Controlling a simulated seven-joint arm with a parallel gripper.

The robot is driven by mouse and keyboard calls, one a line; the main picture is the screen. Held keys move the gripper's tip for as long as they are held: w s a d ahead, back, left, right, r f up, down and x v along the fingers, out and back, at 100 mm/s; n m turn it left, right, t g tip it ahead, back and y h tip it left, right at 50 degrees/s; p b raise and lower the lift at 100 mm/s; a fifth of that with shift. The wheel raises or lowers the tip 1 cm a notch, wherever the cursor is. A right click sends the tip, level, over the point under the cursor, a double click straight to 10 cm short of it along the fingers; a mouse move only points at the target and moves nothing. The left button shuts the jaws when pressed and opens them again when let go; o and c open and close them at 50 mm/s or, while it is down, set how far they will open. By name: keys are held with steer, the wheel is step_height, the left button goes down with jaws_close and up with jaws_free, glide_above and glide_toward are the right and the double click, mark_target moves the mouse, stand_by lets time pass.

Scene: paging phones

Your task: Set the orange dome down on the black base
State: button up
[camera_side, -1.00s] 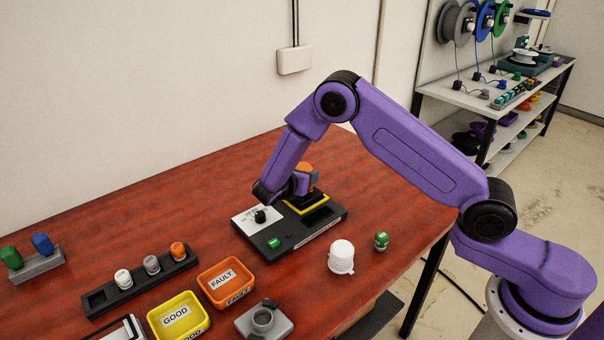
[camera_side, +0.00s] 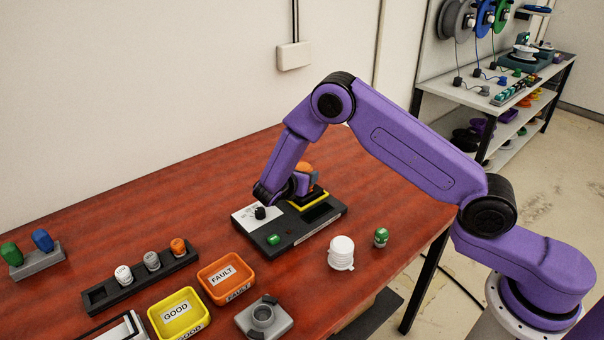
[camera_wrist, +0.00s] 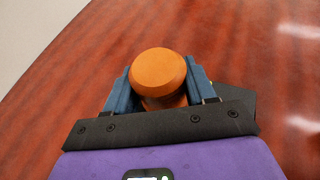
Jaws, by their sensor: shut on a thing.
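The orange dome (camera_wrist: 158,74) is between the two blue fingers of my gripper (camera_wrist: 160,86) in the wrist view. My gripper is shut on it. In the side view the orange dome (camera_side: 307,167) shows just behind my purple wrist, over the yellow-edged square at the back of the black base (camera_side: 292,241). My gripper (camera_side: 308,179) is partly hidden by the wrist there. I cannot tell whether the dome touches what is below it. The base also has a white panel with a black knob (camera_side: 260,212) and a green button (camera_side: 273,239).
A white ribbed cylinder (camera_side: 341,253) and a green piece (camera_side: 381,237) stand right of the base. An orange FAULT tray (camera_side: 226,279), a yellow GOOD tray (camera_side: 180,314), a grey fixture (camera_side: 264,317) and a black rack (camera_side: 141,276) are in front. The back left table is clear.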

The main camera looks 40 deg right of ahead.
steer(key=shift+f, duration=0.4)
stand_by(0.5)
steer(key=o, duration=1.4)
steer(key=shift+r, duration=3.25)
steer(key=shift+s, duration=0.1)
